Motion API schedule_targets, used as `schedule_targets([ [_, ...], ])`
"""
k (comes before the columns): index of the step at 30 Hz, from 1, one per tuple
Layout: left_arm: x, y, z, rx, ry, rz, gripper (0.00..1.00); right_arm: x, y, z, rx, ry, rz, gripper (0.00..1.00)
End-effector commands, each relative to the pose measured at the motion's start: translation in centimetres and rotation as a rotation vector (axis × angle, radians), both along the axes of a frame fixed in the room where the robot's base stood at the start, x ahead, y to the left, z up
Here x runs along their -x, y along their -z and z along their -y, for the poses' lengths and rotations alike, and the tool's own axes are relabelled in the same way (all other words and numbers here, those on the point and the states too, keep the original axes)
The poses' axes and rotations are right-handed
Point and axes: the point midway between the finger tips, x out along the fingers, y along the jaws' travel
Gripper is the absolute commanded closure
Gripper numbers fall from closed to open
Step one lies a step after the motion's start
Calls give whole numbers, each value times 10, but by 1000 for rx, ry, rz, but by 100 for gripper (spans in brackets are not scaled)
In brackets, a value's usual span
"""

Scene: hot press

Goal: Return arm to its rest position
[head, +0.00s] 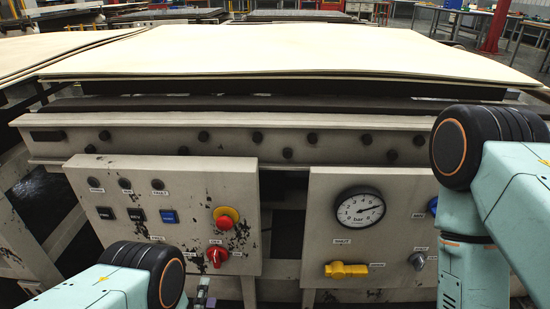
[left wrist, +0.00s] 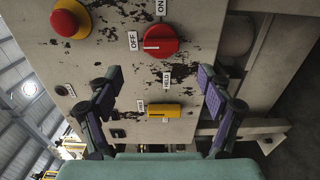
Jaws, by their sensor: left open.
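My left gripper (left wrist: 162,95) is open in the left wrist view, with its two purple-padded fingers apart and empty. Between the fingertips, a small yellow switch (left wrist: 164,111) shows on the worn control panel (left wrist: 130,70). A red OFF/ON knob (left wrist: 161,42) sits beyond it, and a red emergency button (left wrist: 70,19) is at the top left. In the head view, my left arm (head: 120,285) enters at the bottom left, and only a sliver of its gripper shows beside the red knob (head: 217,256). My right arm (head: 490,200) stands at the right; its gripper is out of frame.
The press carries a large pale sheet (head: 280,50) on top. A right-hand panel holds a pressure gauge (head: 360,208), a yellow handle (head: 346,270) and a grey knob (head: 418,261). Workbenches (head: 470,15) stand at the back right. The left panel is close in front of my left gripper.

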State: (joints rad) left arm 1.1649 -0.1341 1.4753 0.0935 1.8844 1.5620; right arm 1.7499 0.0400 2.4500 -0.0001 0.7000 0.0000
Motion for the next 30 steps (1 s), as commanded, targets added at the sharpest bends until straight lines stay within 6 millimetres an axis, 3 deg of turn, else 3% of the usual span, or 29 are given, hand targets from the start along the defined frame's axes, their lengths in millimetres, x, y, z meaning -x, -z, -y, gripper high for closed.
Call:
schedule_targets([
  [16,-94,0,3,0,-1,1,21,0,0,0,0,0,0,52],
  [30,-93,1,3,-383,0,10,21,0,7,0,0,0,0,52],
])
